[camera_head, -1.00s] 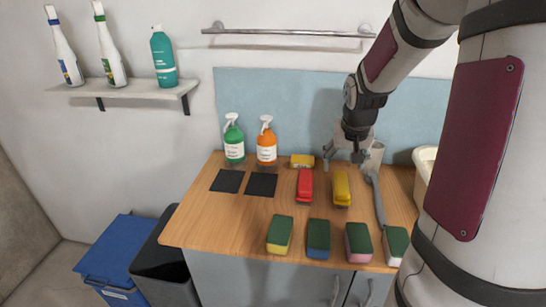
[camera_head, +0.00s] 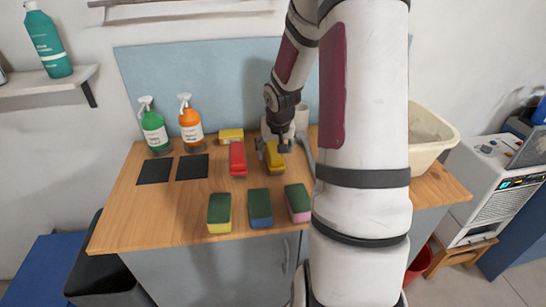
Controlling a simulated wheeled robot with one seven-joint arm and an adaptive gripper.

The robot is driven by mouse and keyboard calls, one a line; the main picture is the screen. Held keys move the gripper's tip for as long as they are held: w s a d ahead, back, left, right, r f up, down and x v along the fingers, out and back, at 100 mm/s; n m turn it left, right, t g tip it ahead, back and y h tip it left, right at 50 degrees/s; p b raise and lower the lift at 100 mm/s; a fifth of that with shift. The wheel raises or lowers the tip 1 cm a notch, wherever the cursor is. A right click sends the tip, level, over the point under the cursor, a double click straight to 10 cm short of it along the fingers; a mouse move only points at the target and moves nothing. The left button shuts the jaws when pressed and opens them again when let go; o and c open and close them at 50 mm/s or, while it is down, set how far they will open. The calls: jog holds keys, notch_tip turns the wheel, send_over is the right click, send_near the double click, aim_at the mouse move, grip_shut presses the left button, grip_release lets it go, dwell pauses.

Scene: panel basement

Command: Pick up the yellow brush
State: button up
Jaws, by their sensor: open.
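The yellow brush (camera_head: 276,160) lies on the wooden counter, to the right of a red brush (camera_head: 237,158). My gripper (camera_head: 272,147) points down at the far part of the yellow brush, with its open fingers at either side of it. I cannot tell whether the fingers touch the brush. My gripper hides part of the brush's far end.
Several green-topped sponges (camera_head: 260,205) lie along the counter's front. A yellow block (camera_head: 231,135) lies behind the red brush. Green (camera_head: 153,128) and orange (camera_head: 190,122) spray bottles stand at the back left, behind two black squares (camera_head: 154,171). A cream basin (camera_head: 430,135) stands at right.

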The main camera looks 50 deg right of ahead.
aim_at(275, 150)
jog(key=shift+x, duration=1.55)
jog(key=shift+c, duration=0.3)
jog(key=c, duration=1.3)
notch_tip(275, 150, up, 10)
jog(key=shift+r+p, duration=0.1)
jog(key=shift+p, duration=0.6)
